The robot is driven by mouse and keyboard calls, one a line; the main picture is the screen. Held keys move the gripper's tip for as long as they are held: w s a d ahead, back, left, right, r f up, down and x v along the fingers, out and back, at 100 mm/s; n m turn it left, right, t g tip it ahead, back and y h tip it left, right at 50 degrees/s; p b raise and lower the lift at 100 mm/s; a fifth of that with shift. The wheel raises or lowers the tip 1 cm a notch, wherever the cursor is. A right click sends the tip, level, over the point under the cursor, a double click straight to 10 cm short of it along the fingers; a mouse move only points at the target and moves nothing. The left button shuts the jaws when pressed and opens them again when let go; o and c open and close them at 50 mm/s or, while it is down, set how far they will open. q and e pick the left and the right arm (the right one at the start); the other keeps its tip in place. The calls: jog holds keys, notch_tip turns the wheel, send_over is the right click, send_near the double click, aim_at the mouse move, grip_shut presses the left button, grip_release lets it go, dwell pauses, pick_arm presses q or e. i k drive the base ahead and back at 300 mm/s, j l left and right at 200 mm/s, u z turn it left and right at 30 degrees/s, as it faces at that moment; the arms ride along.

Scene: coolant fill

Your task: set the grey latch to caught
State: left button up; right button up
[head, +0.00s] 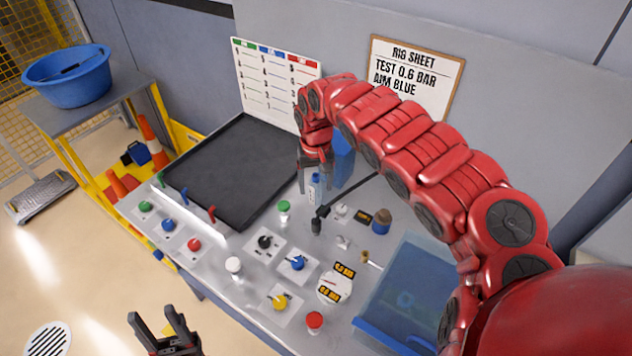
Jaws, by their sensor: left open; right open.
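Small grey metal fittings sit on the bench top, one (344,242) near the middle and one (341,209) just behind it. I cannot tell which is the grey latch, or its setting. My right gripper (314,172) points down at the back of the bench, open. A small blue-and-white bottle (315,188) shows just below its fingers; I cannot tell whether they touch. My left gripper (160,322) is open and empty, low at the left, in front of the bench and away from the fittings.
A black jointed rod (350,193) stands beside the fittings. Coloured knobs, including a blue one (298,262) and a yellow one (281,301), fill the front. A black tray (228,170) lies at left, a clear blue bin (408,285) at right. My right arm crosses above the bench.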

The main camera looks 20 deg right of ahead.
aim_at(338, 239)
jog(key=k+j, duration=0.2)
jog(key=k, duration=0.3)
jog(key=k+j, duration=0.2)
jog(key=k, duration=0.25)
